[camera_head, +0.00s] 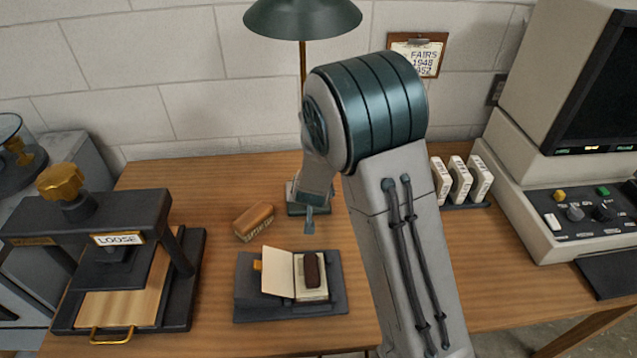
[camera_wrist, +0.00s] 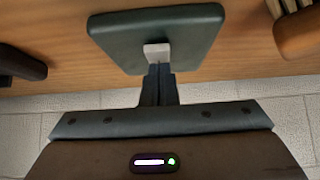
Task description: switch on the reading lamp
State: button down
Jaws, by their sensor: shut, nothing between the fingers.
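The reading lamp has a dark green shade (camera_head: 303,18), a thin brass stem (camera_head: 303,68) and a green base (camera_head: 294,209) on the desk. In the wrist view the base (camera_wrist: 190,40) carries a small pale switch (camera_wrist: 156,51). My gripper (camera_head: 309,226) is shut and empty, pointing down in front of the base. In the wrist view its fingertips (camera_wrist: 158,70) are right at the switch; I cannot tell whether they touch it. My arm hides part of the base in the head view. No glow shows at the shade.
A press (camera_head: 190,245) stands left. A rack of white boxes (camera_head: 466,205) and a reader machine (camera_head: 545,205) stand right.

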jog(key=shift+s+d+f, duration=0.1)
jog(key=shift+s+f, duration=0.1)
jog(key=shift+f, duration=0.25)
jog(key=shift+w, duration=0.1)
jog(key=shift+w+r, duration=0.2)
jog(key=shift+w, duration=0.6)
jog(key=shift+w+r+p, duration=0.1)
jog(key=shift+w+p, duration=0.1)
jog(key=shift+p, duration=0.15)
jog(key=shift+r+p, duration=0.3)
jog(key=r+p, duration=0.1)
jog(key=r, duration=0.1)
jog(key=r+p, duration=0.2)
jog(key=shift+s+a+r, duration=0.2)
jog(key=shift+r, duration=0.05)
jog(key=p+v, duration=0.2)
jog(key=v, duration=0.7)
jog(key=shift+w+r, duration=0.15)
jog(key=shift+w, duration=0.1)
